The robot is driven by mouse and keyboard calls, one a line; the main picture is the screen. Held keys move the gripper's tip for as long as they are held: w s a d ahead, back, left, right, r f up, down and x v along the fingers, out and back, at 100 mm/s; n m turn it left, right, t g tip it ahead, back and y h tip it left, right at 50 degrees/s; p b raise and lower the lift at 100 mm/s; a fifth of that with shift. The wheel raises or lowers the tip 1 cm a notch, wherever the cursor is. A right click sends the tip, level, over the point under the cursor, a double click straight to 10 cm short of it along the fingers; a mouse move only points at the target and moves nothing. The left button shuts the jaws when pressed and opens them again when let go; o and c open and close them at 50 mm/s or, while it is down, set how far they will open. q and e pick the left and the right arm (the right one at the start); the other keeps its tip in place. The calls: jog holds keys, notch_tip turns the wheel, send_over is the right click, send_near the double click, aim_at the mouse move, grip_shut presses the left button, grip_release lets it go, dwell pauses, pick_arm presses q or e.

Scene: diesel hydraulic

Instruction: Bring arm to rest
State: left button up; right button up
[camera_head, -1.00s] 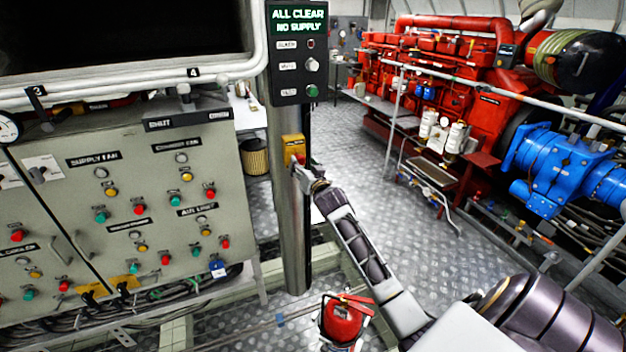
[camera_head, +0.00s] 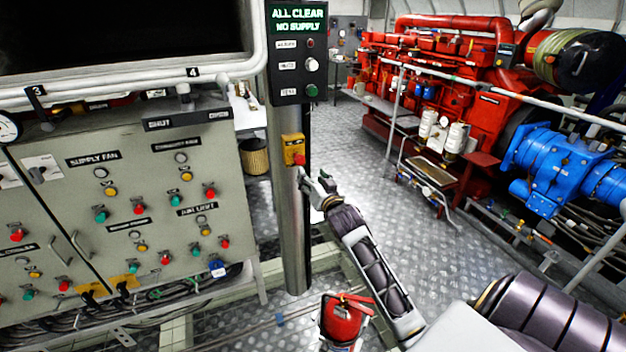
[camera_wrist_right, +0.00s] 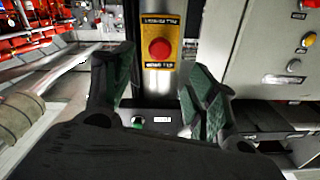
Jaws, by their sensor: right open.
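My right arm comes in from the lower right in the head view. Its gripper (camera_head: 312,181) is beside the grey post, just below a yellow box with a red push button (camera_head: 294,150). In the right wrist view the two dark green fingers (camera_wrist_right: 160,88) are spread apart with nothing between them. The yellow box with its red button (camera_wrist_right: 160,49) shows beyond and above the fingertips, apart from them. My left gripper is not in view.
The post (camera_head: 289,220) carries a display panel (camera_head: 299,52) reading "ALL CLEAR NO SUPPLY". A grey control cabinet (camera_head: 120,235) stands left. A red fire extinguisher (camera_head: 343,318) is below my arm. A red engine (camera_head: 440,80) and blue pump (camera_head: 550,165) are right. Floor between is clear.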

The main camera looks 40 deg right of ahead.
jog(key=shift+s, duration=0.15)
jog(key=shift+f, duration=0.1)
dwell(0.5)
